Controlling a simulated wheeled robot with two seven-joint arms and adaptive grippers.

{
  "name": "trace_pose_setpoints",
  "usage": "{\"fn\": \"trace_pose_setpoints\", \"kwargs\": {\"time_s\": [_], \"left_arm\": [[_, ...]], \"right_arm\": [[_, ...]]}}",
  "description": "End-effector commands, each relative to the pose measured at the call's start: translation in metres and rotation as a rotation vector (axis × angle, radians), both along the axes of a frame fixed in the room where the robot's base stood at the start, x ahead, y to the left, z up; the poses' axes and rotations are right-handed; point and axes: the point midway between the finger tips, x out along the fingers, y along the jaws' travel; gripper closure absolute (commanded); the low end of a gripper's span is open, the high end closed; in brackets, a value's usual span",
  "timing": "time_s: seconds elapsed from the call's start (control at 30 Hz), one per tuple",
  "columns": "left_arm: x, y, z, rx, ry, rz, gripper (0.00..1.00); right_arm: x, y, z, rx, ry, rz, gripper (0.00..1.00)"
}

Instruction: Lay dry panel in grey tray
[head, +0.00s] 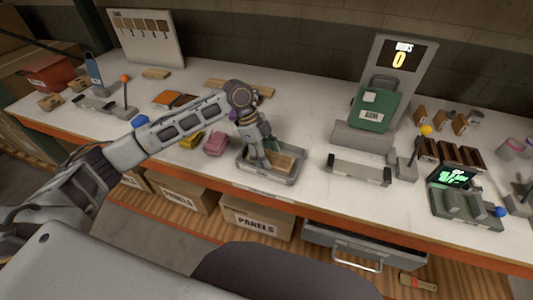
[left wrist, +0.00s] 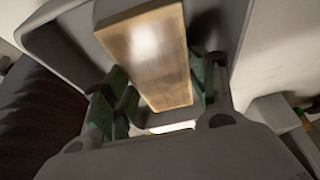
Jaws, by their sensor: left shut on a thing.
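The grey tray (head: 266,181) stands near the front edge of the white table, in the middle of the head view. My left gripper (head: 264,160) points down inside the tray's outline, shut on a light wooden panel (head: 283,161). In the left wrist view the panel (left wrist: 154,55) runs between the green fingers of my left gripper (left wrist: 165,95), with a sheen on its face. The panel lies within the tray's outline; I cannot tell whether it rests on the tray floor. My right gripper is not in view.
Pink (head: 215,144) and yellow (head: 191,139) things sit left of the tray. Table behind the tray is mostly clear.

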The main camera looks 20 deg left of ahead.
Motion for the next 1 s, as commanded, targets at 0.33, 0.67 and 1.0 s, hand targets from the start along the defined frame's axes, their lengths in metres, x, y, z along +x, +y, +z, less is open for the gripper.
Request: {"fn": "trace_pose_setpoints", "kwargs": {"time_s": [0.33,0.67,1.0], "left_arm": [[-0.0038,0.0007,-0.0132,0.008,0.014,-0.002,0.22],[-0.0026,0.0012,-0.0108,0.007,0.011,0.0,0.21],[-0.0019,0.0007,-0.008,0.005,0.007,0.0,0.21]], "right_arm": [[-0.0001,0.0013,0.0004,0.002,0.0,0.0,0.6],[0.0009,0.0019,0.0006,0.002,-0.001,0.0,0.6],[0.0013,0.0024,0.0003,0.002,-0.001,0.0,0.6]]}}
